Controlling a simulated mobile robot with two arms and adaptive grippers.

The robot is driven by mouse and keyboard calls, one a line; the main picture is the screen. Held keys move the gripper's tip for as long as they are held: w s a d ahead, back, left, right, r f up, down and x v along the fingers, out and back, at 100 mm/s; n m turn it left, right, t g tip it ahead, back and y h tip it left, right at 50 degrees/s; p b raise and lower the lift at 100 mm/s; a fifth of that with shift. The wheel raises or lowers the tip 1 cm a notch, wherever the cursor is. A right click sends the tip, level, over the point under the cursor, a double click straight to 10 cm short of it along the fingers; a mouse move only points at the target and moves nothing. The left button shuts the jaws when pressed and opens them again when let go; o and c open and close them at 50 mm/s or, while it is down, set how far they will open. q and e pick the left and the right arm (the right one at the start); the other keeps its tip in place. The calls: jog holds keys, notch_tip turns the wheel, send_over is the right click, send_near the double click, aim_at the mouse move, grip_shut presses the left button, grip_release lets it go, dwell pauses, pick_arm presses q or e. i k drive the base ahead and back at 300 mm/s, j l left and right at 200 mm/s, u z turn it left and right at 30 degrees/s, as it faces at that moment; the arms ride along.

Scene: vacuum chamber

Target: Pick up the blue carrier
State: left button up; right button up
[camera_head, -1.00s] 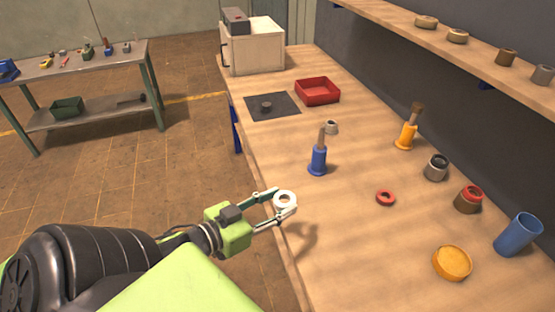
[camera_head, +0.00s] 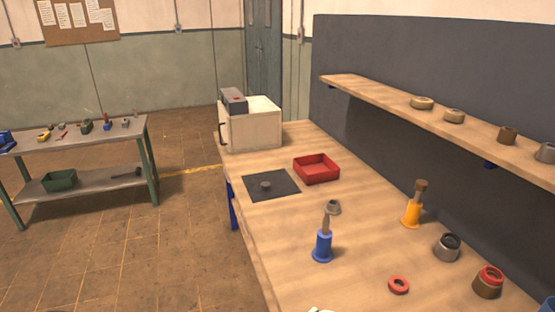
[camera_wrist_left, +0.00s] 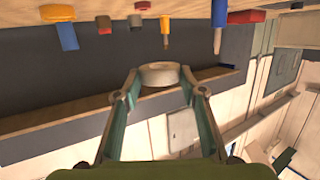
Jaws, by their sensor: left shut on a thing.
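The blue carrier (camera_head: 322,247) stands upright on the wooden workbench in the head view, with a brownish shaft rising from its top. A blue upright shape near the top of the left wrist view (camera_wrist_left: 219,12) seems to be the same carrier, seen upside down. My left gripper (camera_wrist_left: 160,78) is shut on a white ring (camera_wrist_left: 159,73), held between its fingertips. In the head view only a white sliver (camera_head: 320,309), seemingly this ring, shows at the bottom edge, in front of the carrier and apart from it. My right gripper is not in view.
A red tray (camera_head: 316,170) and dark mat (camera_head: 271,185) lie farther back. A shelf (camera_head: 440,114) overhangs the right side.

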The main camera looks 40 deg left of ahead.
aim_at(321, 253)
jog(key=i+j+z, duration=0.15)
jog(key=j+z, duration=0.15)
jog(key=j, duration=0.75)
jog(key=j+z, duration=0.3)
jog(key=j, duration=0.75)
jog(key=k+j+z, duration=0.1)
jog(key=j+z, duration=0.2)
jog(key=j, duration=0.8)
